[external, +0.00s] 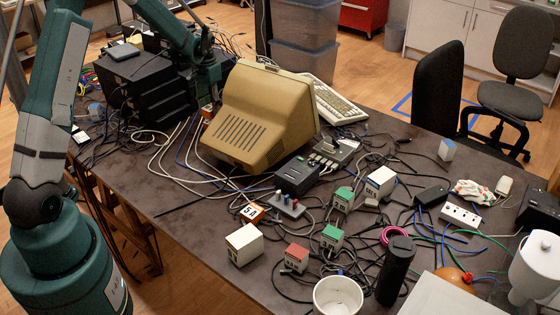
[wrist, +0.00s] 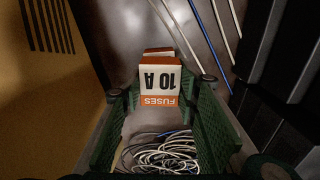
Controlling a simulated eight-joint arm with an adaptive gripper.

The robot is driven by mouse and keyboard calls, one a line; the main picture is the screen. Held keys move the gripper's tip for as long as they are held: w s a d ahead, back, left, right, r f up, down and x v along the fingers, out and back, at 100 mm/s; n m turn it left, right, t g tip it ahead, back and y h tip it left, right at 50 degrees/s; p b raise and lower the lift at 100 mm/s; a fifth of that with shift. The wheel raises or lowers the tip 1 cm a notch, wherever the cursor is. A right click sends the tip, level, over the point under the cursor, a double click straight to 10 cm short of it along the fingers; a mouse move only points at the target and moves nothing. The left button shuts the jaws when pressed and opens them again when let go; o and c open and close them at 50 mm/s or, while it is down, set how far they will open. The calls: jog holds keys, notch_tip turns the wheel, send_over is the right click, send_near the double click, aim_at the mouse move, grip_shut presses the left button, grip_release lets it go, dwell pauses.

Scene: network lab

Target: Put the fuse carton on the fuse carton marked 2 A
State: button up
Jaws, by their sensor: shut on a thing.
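An orange and white fuse carton (wrist: 159,92) marked 10 A, its lettering upside down in the wrist view, sits between the green fingers of my gripper (wrist: 163,85), which is shut on it. In the external view my gripper (external: 206,92) is left of the beige monitor, and orange of the held carton (external: 207,112) shows below it. More small cartons stand at the front: an orange and white one (external: 251,212), a red one (external: 296,257), and green ones (external: 332,238) (external: 343,198). Their labels are too small to read surely, so I cannot tell which is marked 2 A.
The beige monitor (external: 258,115) stands close to the right of my gripper, a stack of black devices (external: 137,88) to its left. Cables (external: 180,160) tangle across the table. A white box (external: 244,245), white cup (external: 338,296) and black cylinder (external: 396,270) stand at the front.

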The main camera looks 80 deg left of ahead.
aim_at(210, 107)
jog(key=shift+f, duration=1.2)
jog(key=shift+f, duration=0.1)
jog(key=o, duration=0.9)
jog(key=shift+r, duration=0.2)
notch_tip(210, 107, up, 12)
jog(key=shift+f+p, duration=0.1)
jog(key=shift+p, duration=0.5)
